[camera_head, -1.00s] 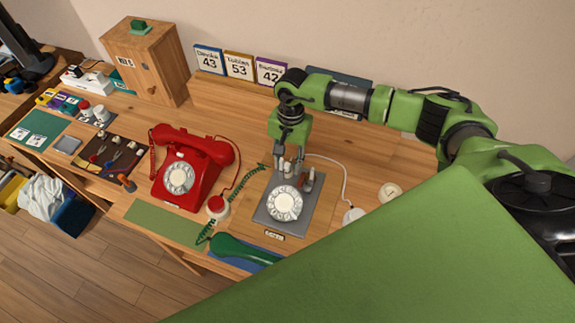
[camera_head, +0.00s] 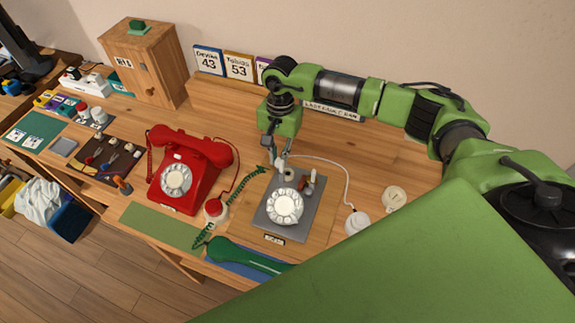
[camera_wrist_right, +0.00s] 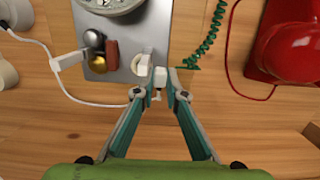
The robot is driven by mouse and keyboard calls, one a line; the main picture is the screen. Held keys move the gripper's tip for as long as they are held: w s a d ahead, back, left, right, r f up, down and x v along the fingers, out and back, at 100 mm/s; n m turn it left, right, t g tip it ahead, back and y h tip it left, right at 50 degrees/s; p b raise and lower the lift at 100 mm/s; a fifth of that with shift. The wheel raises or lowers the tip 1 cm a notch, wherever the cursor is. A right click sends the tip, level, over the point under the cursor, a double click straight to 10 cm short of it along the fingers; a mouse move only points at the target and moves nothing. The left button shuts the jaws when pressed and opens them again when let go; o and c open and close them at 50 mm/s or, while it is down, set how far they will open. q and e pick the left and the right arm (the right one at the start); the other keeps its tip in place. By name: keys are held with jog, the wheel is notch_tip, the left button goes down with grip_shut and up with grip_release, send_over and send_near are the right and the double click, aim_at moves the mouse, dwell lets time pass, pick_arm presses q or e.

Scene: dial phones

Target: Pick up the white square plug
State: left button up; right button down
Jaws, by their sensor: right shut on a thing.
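The white square plug (camera_wrist_right: 160,77) shows as a small white block between the fingertips in the right wrist view. My right gripper (camera_wrist_right: 161,80) is shut on it, just beside the edge of the grey metal plate (camera_wrist_right: 188,30). In the head view my right gripper (camera_head: 281,160) hangs over the back left of the grey plate (camera_head: 268,222), which bears a white dial (camera_head: 285,206). The plug is too small to make out clearly there. My left gripper is not in view.
A white cord (camera_head: 343,180) runs right from near the gripper to a white round piece (camera_head: 357,222). A red dial phone (camera_head: 204,190) stands left, with a green coiled cord (camera_head: 240,192) between. A green handset (camera_head: 240,252) lies in front. Bare wood lies behind the plate.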

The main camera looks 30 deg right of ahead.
notch_tip(320, 180, up, 14)
jog(key=b, duration=0.3)
jog(key=shift+w+a+f, duration=0.2)
jog(key=shift+w+a, duration=0.15)
